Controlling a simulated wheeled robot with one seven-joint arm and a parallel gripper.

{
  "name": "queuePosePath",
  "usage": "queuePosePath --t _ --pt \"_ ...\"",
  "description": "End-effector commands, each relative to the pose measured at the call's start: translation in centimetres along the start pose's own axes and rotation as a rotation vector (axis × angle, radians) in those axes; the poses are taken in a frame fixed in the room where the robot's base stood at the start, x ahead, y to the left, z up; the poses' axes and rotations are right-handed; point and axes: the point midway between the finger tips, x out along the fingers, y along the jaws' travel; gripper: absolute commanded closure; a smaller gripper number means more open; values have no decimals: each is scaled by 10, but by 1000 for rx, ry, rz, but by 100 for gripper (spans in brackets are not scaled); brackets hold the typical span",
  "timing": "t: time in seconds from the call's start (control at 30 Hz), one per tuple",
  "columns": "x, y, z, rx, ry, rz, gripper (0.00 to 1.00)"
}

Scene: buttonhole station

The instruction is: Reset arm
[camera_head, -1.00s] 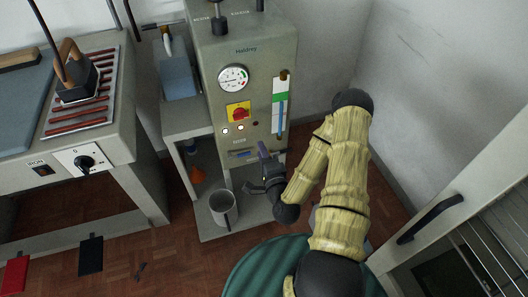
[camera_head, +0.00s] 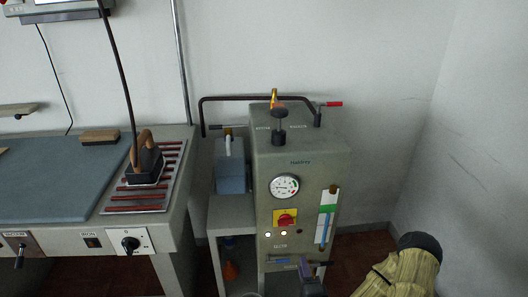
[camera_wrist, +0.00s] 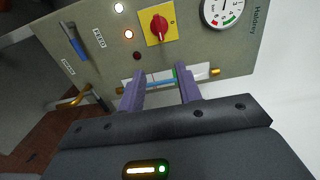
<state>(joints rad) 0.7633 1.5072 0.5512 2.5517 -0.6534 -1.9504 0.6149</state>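My gripper (camera_wrist: 160,82) shows two purple fingers in the wrist view. They stand apart, with nothing held between them. They are in front of the grey boiler's front panel (camera_wrist: 95,40), and the sight glass (camera_wrist: 160,84) shows behind and between the fingertips. In the head view, part of my gripper (camera_head: 306,270) shows at the bottom edge, in front of the boiler's lower front. My arm, in a pale yellow quilted sleeve (camera_head: 400,277), comes in at the bottom right. Most of the arm is out of frame.
The boiler (camera_head: 262,185) carries a gauge (camera_head: 285,186), a red knob on a yellow plate (camera_head: 286,218) and lit lamps. A blue-grey tank (camera_head: 230,172) stands left of it. An iron (camera_head: 145,165) rests on the ironing table's rack (camera_head: 118,206). White walls close the back and right.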

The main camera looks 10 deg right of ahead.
Motion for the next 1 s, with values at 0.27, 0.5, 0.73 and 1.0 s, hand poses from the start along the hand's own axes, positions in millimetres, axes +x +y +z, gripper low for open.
queuePosePath --t 0.27,0.5,0.73,1.0 --pt "11 4 28 -233 -209 104 65" --pt "13 14 49 -579 -464 278 65" --pt "6 11 46 -874 -636 449 65" --pt "-12 -15 28 -1145 -768 655 65"
